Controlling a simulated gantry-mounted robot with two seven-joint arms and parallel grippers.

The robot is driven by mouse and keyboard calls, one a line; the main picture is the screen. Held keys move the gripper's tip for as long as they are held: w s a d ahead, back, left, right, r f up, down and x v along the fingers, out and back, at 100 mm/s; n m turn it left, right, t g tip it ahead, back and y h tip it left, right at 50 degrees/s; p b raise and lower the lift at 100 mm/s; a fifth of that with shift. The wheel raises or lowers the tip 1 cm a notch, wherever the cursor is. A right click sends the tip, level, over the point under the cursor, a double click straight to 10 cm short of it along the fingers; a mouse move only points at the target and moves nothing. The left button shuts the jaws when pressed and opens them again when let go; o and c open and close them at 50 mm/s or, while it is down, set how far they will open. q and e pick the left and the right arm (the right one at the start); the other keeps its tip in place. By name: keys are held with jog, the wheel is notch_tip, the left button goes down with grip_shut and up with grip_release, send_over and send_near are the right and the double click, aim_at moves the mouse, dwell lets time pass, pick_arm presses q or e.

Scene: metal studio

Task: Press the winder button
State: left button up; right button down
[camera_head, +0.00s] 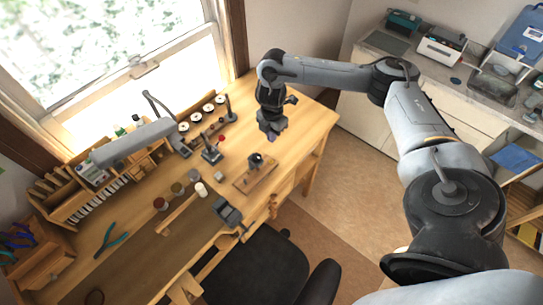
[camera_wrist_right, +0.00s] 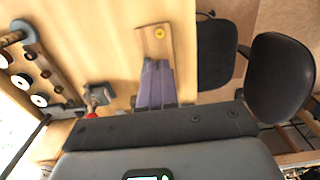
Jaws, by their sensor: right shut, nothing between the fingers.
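My right gripper (camera_head: 270,136) hangs fingers-down over the right part of the wooden workbench, above and apart from what lies there. In the wrist view its purple fingers (camera_wrist_right: 155,68) are together and empty. A small wooden board (camera_head: 254,180) with a dark device (camera_head: 256,160) on it lies on the bench, below and left of the gripper in the head view. The wrist view shows a board (camera_wrist_right: 148,47) with a round yellow spot (camera_wrist_right: 159,33) just beyond the fingertips. I cannot tell for certain which part is the winder button. My left gripper is not in view.
A rack of white spools (camera_head: 208,108) stands by the window. A small grey stand (camera_head: 211,154) and a red knob (camera_head: 221,138) are nearby. A grey vise (camera_head: 228,212) sits at the front edge, close to a black chair (camera_head: 262,270).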

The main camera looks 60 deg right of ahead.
jog(key=b, duration=0.4)
send_near(271, 162)
jog(key=shift+s+d+f, duration=0.1)
notch_tip(271, 162, down, 6)
jog(key=shift+f+p, duration=0.25)
jog(key=shift+p, duration=0.7)
jog(key=shift+f, duration=0.1)
